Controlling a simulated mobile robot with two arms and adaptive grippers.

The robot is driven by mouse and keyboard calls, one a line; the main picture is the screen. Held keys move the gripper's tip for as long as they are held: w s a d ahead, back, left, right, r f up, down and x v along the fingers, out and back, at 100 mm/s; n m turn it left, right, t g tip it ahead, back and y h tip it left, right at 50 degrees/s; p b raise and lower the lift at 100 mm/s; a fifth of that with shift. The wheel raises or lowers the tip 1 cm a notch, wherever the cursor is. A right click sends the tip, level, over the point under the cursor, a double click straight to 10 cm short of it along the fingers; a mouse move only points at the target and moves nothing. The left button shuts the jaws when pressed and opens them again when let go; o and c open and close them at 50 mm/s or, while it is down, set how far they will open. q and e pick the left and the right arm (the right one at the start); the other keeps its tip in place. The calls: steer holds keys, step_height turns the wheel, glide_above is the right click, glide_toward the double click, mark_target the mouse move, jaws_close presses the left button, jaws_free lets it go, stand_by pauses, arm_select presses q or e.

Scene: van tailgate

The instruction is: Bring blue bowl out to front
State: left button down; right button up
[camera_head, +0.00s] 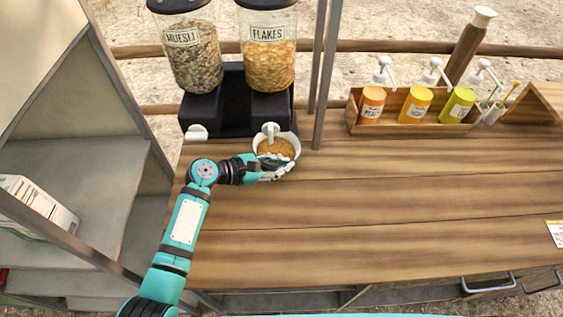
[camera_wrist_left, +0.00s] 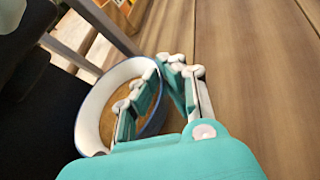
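A bowl (camera_head: 257,144) stands on the wooden counter under the flakes dispenser's spout. It looks white with a blue rim and holds brownish-yellow flakes. It also shows in the left wrist view (camera_wrist_left: 91,117). No other bowl is in view. My left gripper (camera_head: 276,172) is at the bowl's near side. In the left wrist view, one finger of the gripper (camera_wrist_left: 164,80) is inside the bowl and the other is outside, with the rim between them. A gap shows between the fingers; contact with the wall is unclear. My right gripper is not in view.
The flakes dispenser (camera_head: 268,62) and muesli dispenser (camera_head: 192,62) stand behind the bowl on a black stand (camera_head: 232,97). A metal post (camera_head: 326,80) rises close to the bowl's right. A wooden box (camera_head: 400,127) of pump bottles is farther right.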

arm_select(q)
steer(key=s+p, duration=0.2)
steer(key=shift+s+r, duration=0.15)
steer(key=shift+s, duration=0.15)
steer(key=shift+s+p, duration=1.65)
steer(key=shift+s, duration=0.95)
steer(key=shift+s+p, duration=1.3)
steer(key=shift+s, duration=1.3)
steer(key=shift+s+p, duration=0.85)
steer(key=shift+s, duration=1.8)
steer(key=c, duration=1.4)
jaws_free()
steer(key=shift+a, duration=0.1)
steer(key=v, duration=1.1)
steer(key=shift+s+a, duration=0.15)
steer(key=shift+a, duration=0.25)
